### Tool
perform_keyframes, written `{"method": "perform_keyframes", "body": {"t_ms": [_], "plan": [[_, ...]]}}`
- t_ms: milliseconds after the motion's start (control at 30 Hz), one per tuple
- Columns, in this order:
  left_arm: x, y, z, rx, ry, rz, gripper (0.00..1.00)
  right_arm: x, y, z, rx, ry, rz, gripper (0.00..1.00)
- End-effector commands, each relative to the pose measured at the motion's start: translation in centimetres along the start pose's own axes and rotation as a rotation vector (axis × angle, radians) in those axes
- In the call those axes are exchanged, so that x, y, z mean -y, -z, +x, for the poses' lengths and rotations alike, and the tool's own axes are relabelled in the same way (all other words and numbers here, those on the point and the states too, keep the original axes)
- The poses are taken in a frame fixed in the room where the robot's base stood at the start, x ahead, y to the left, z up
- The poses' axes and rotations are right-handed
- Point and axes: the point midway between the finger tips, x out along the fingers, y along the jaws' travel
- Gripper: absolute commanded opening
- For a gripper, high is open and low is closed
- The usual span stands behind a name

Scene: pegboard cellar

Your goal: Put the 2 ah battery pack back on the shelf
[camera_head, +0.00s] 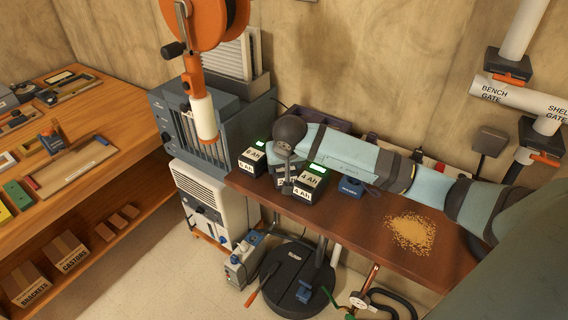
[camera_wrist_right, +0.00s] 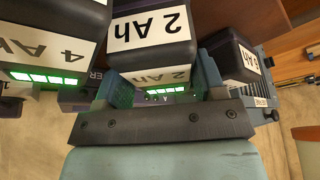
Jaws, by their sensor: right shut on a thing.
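The 2 Ah battery pack (camera_wrist_right: 150,60) is dark with white labels and a green-lit strip. In the wrist view it sits between the two fingers of my right gripper (camera_wrist_right: 162,82), which is shut on it. In the head view my right gripper (camera_head: 285,172) is above the brown shelf (camera_head: 350,222), among the packs, and mostly hides the 2 Ah pack. The 4 Ah pack (camera_head: 312,181) is beside it on the right, the 6 Ah pack (camera_head: 252,160) on the left. I cannot tell whether the held pack touches the shelf. My left gripper is not in view.
A small blue block (camera_head: 350,188) stands right of the 4 Ah pack. A sawdust pile (camera_head: 410,233) lies further right on the shelf. A blue-grey machine (camera_head: 190,120) stands at the left, below an orange hose reel (camera_head: 203,20). A wooden workbench (camera_head: 70,140) is at far left.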

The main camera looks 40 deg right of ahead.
Motion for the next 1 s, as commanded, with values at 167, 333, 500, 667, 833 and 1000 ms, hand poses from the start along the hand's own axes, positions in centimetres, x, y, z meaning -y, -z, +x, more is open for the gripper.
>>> {"method": "perform_keyframes", "body": {"t_ms": [167,333,500,667,833,1000], "plan": [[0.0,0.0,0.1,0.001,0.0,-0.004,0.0,0.0,-0.1,0.2,0.0,0.0,0.0,0.74],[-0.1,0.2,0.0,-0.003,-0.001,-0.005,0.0,0.0,-0.1,0.2,0.0,0.0,0.0,0.74],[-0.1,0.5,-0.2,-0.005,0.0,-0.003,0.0,0.0,0.1,-0.4,0.0,0.0,0.0,0.74],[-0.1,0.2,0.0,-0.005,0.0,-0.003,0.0,-0.1,0.2,-3.0,-0.004,0.0,-0.002,0.74],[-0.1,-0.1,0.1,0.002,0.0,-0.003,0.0,-0.1,0.2,-6.9,-0.006,0.0,-0.001,0.74],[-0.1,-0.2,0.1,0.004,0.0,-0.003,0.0,0.0,0.1,-10.0,-0.004,0.0,-0.001,0.74]]}}
